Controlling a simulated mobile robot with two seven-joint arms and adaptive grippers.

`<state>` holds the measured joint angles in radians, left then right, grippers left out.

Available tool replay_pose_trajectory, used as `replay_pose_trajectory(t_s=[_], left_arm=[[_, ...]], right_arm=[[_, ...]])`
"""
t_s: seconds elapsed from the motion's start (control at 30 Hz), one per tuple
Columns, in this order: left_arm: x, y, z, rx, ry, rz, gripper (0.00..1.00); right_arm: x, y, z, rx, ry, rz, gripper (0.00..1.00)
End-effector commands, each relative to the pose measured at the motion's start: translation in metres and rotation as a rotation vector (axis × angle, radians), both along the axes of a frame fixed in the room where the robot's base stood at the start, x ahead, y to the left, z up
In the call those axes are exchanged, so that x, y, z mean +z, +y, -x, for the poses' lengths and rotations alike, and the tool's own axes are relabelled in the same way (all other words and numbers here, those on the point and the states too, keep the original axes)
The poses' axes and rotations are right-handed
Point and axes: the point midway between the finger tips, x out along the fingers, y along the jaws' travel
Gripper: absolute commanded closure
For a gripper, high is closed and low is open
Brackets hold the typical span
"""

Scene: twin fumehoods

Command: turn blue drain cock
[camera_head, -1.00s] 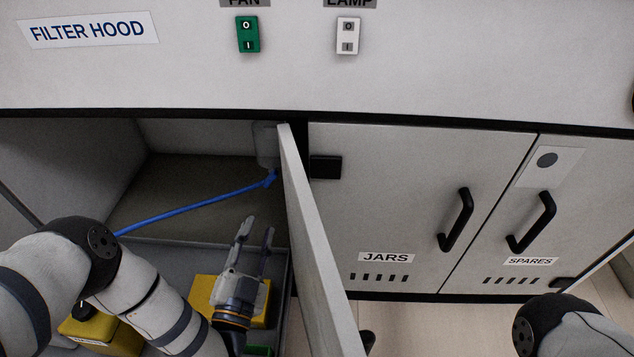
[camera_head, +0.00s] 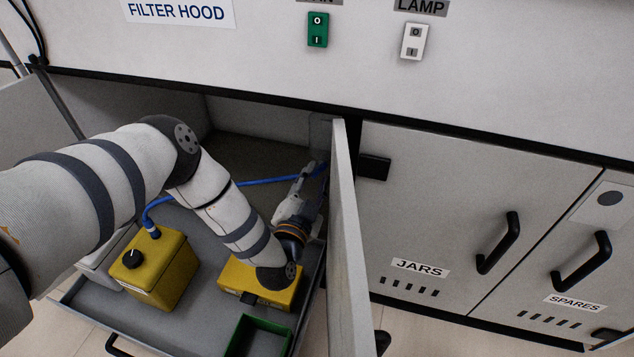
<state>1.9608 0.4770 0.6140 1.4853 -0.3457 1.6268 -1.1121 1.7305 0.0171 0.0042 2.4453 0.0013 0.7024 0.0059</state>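The blue drain cock (camera_head: 318,168) is at the back right of the open cabinet, at the end of a blue hose (camera_head: 265,181), below a pale translucent vessel (camera_head: 320,132). My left gripper (camera_head: 314,174) reaches into the cabinet beside the open door, with its fingertips at the cock. The fingers are small and partly hidden by the gripper body and the door edge, so I cannot tell whether they touch or grip it. My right gripper is out of view.
The open cabinet door (camera_head: 350,250) stands close to the right of my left gripper. A pulled-out drawer (camera_head: 190,322) holds a yellow canister (camera_head: 155,268), a yellow box (camera_head: 238,285) and a green bin (camera_head: 258,338). The closed JARS door (camera_head: 450,190) lies further right.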

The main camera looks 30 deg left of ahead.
Motion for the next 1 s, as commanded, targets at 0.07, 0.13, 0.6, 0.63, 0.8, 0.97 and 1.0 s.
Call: replay_pose_trajectory(t_s=[0.07, 0.13, 0.6, 0.63, 0.8, 0.97, 1.0], left_arm=[[0.0, 0.001, -0.003, 0.001, -0.001, 0.0, 0.72], [0.001, 0.001, -0.003, -0.001, -0.001, 0.001, 0.72], [0.001, 0.0, -0.003, -0.001, -0.001, 0.0, 1.0], [0.001, 0.0, -0.003, -0.001, -0.001, -0.001, 1.0], [0.002, 0.0, -0.003, -0.001, 0.006, -0.03, 1.0], [0.004, -0.001, -0.003, -0.003, 0.024, -0.108, 1.0], [0.005, -0.001, -0.003, -0.003, 0.03, -0.137, 1.0]], right_arm=[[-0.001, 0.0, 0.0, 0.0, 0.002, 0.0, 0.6], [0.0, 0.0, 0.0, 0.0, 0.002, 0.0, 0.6], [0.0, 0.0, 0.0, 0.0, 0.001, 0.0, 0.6], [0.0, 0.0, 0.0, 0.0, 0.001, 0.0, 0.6], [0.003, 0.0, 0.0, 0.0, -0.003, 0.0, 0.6], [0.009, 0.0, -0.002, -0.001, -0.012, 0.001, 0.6], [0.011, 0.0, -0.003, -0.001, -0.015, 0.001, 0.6]])
